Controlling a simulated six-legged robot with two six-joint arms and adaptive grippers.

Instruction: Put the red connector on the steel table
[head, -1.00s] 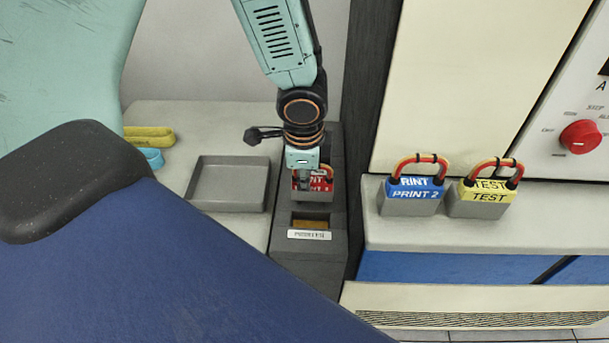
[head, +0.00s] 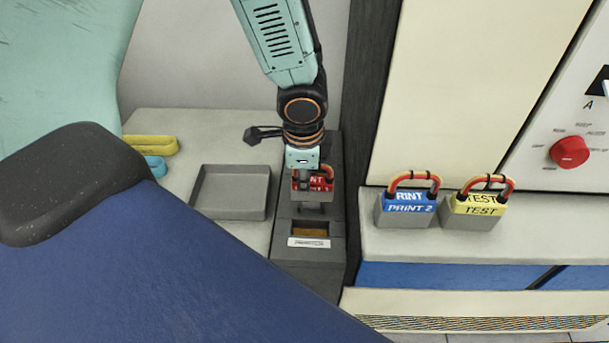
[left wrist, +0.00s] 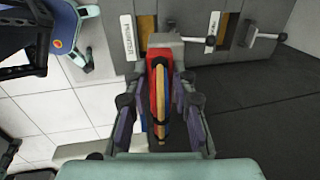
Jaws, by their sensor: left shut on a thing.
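The red connector (head: 318,184) has a grey body, white lettering and a red-and-yellow cable loop. My left gripper (head: 303,186) is shut on it from above, over the dark grey socket block (head: 320,270). In the left wrist view, the connector (left wrist: 154,68) stands between the fingers of my left gripper (left wrist: 160,95), its grey end towards the block. I cannot tell whether its lower end is clear of the block. No surface is clearly recognisable as the steel table. My right gripper is not in view.
A labelled brown opening (head: 309,229) is in front of the connector. An empty grey tray (head: 231,213) lies to the left, near yellow (head: 151,145) and blue (head: 155,166) loops. Blue (head: 404,210) and yellow (head: 478,205) connectors stand on the right ledge (head: 545,225).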

